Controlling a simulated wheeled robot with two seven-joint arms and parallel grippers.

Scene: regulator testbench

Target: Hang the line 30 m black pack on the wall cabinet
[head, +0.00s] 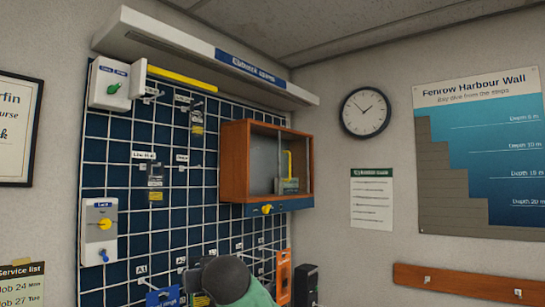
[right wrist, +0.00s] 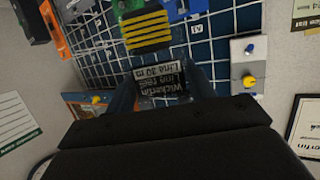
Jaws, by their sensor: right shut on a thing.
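The black pack (right wrist: 163,88) shows in the right wrist view, with a pale label reading upside down "Line 30 m". My right gripper (right wrist: 163,98) is shut on it, with a dark finger on each side. In the head view my right arm's dark end covers the bottom middle, and the pack cannot be made out there. The orange-brown wall cabinet (head: 236,165) is on the grid wall, above and right of that arm. Inside it a yellow hook shape (head: 289,164) and a small grey-green item (head: 288,186) show. My left gripper is in neither view.
A blue grid panel (head: 125,230) carries hooks, labels and hanging items. A white shelf (head: 190,55) overhangs it. A yellow knob (head: 267,209) sits under the cabinet. Orange (head: 283,275) and black (head: 305,285) items stand low right. A switch box (head: 100,230) is at left.

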